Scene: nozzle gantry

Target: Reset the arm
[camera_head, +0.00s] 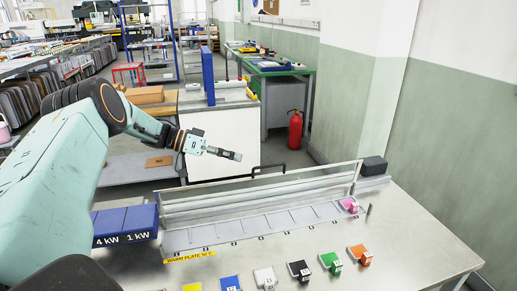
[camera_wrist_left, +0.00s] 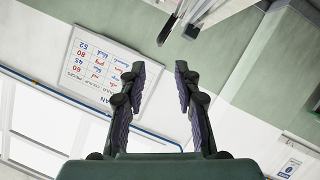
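My left arm, pale green with dark joints, comes in from the left in the head view. Its left gripper (camera_head: 236,156) is over the far side of the metal table, pointing right, in the air. In the left wrist view the two dark fingers of the left gripper (camera_wrist_left: 160,70) stand apart with nothing between them, so it is open and empty. My right gripper is in neither view.
A red extinguisher (camera_head: 295,130) stands behind. A whiteboard (camera_wrist_left: 100,70) shows in the wrist view.

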